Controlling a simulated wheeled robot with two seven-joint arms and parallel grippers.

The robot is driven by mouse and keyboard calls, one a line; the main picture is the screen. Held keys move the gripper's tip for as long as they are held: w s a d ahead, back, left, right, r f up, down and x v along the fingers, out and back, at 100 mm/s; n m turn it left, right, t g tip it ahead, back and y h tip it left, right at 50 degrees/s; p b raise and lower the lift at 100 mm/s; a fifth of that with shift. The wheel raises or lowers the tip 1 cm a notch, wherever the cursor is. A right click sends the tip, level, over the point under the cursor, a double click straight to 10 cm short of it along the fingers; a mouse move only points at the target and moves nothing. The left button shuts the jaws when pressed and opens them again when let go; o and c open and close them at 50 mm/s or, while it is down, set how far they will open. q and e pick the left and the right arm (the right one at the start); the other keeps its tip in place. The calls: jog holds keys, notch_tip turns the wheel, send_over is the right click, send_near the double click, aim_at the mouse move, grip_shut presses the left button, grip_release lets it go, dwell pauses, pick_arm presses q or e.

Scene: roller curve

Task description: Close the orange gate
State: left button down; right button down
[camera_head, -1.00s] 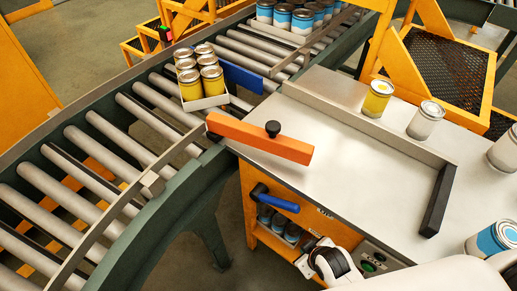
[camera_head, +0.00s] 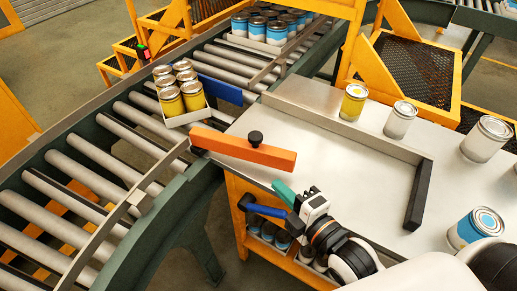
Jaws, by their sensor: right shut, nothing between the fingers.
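The orange gate (camera_head: 240,149) is a long bar with a black knob (camera_head: 255,138) on top. Its left end is at the conveyor's inner edge, and the bar reaches right over the near-left corner of the steel table, not across the rollers. My right gripper (camera_head: 284,193) has teal fingertips and is shut and empty. It is below and right of the gate, apart from it, by the table's front edge and close to the blue lever (camera_head: 264,211). I cannot tell whether it touches the lever. My left gripper is out of view.
A tray of yellow cans (camera_head: 181,93) sits on the roller curve (camera_head: 86,157), with a blue plate (camera_head: 220,88) beyond it. Blue-white cans (camera_head: 278,32) stand upstream. The table (camera_head: 330,150) has a metal fence, a black stop (camera_head: 418,195) and several cans along its far and right sides.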

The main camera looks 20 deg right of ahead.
aim_at(258, 152)
jog(key=p+x, duration=0.1)
jog(key=x, duration=0.3)
jog(key=d+p+x, duration=0.1)
jog(key=x, duration=0.3)
jog(key=d+p+x, duration=0.1)
jog(key=p+x, duration=0.1)
jog(key=x, duration=0.2)
jog(key=shift+w+r, duration=0.25)
jog(key=shift+w, duration=0.15)
jog(key=shift+w+d+f, duration=0.15)
jog(key=shift+w+d, duration=0.1)
jog(key=shift+w, duration=0.1)
